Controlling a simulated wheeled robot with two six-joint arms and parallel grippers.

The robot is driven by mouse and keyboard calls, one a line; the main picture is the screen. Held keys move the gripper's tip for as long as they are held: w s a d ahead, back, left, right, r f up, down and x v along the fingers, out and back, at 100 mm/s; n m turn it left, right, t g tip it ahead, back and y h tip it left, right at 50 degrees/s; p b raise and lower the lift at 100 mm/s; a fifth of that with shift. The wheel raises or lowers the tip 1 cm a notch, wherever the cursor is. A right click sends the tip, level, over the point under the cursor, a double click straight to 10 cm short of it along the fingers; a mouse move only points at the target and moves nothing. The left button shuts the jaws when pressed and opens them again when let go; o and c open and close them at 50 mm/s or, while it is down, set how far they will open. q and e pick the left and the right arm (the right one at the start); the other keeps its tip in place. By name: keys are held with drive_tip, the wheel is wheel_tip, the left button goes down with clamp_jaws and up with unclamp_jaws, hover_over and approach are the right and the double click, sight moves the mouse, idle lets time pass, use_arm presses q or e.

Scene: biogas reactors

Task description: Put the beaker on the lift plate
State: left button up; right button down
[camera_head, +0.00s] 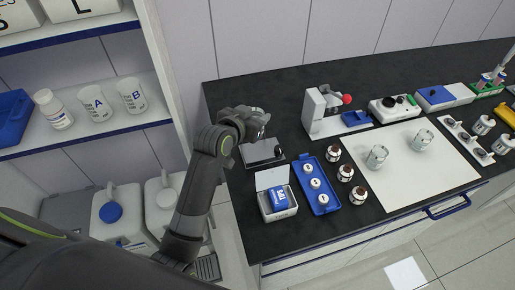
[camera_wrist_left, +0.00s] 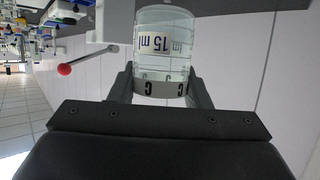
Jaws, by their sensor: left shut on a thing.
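My left gripper (camera_head: 255,122) is above the back left of the dark bench, in front of the wall. In the left wrist view its fingers (camera_wrist_left: 160,88) are shut around a clear glass beaker (camera_wrist_left: 165,45) marked "15 ml" and "C". In the head view the beaker is mostly hidden by the gripper. A white stand (camera_head: 314,110) with a red-knobbed lever (camera_head: 347,99) and a small blue plate (camera_head: 356,118), which looks like the lift plate, stands to the right of the gripper. The plate looks empty. The red knob also shows in the left wrist view (camera_wrist_left: 65,69). My right gripper is out of view.
A flat grey device (camera_head: 262,153) lies below the gripper. A blue tray (camera_head: 322,203) with white-capped items, an open white box (camera_head: 264,180) and several brown jars (camera_head: 345,173) stand in front. Two glass beakers (camera_head: 377,156) stand on a white mat (camera_head: 405,190). Shelves are at left.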

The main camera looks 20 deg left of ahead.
use_arm(q)
drive_tip(key=shift+w+d, duration=0.2)
drive_tip(key=shift+w, duration=0.2)
wheel_tip(320, 180, down, 6)
drive_tip(key=shift+p, duration=0.35)
wheel_tip(320, 180, down, 4)
drive_tip(key=shift+r, duration=0.25)
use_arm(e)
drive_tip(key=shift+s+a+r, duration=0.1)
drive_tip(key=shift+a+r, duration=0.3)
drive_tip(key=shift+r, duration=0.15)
use_arm(q)
drive_tip(key=shift+f, duration=0.2)
drive_tip(key=o, duration=1)
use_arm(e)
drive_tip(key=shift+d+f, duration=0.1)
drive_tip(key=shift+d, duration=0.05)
